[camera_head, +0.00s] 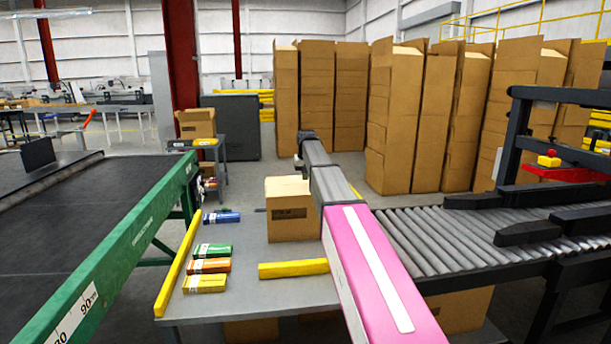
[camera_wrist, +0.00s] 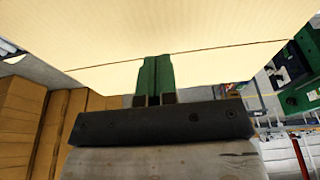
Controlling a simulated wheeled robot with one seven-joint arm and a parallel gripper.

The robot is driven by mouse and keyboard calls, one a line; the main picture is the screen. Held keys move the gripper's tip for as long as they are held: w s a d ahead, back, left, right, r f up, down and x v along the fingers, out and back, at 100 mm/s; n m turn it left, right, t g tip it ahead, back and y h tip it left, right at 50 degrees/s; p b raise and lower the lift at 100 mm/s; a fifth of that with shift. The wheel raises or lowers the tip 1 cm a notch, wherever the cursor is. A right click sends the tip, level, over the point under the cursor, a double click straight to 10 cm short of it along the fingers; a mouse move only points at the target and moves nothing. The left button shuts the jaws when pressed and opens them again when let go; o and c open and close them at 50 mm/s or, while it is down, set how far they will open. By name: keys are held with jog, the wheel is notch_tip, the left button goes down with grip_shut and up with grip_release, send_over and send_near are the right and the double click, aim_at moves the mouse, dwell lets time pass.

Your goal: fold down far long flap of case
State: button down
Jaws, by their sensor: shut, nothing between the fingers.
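The brown cardboard case (camera_head: 292,218) stands on the grey table in the head view, with dark print on its near side. My arm passes over its right side, and the state of its far long flap cannot be made out there. In the wrist view a pale cardboard panel (camera_wrist: 160,25) fills the top, with a thin dark crease line across it. My gripper (camera_wrist: 154,62) shows there with its green fingers together and empty, the tips overlapping the panel near that line. Whether they touch it I cannot tell. In the head view my gripper is hidden.
Several small boxes, among them a green one (camera_head: 213,250), lie on the table (camera_head: 240,310) beside yellow bars (camera_head: 293,269). A green-framed belt conveyor (camera_head: 100,215) is at left and a roller conveyor (camera_head: 470,235) at right. Tall cardboard stacks (camera_head: 393,120) stand behind.

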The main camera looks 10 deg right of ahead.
jog(key=w+v, duration=0.1)
jog(key=v, duration=0.6)
jog(key=shift+w+r, duration=0.15)
jog(key=shift+w, duration=0.2)
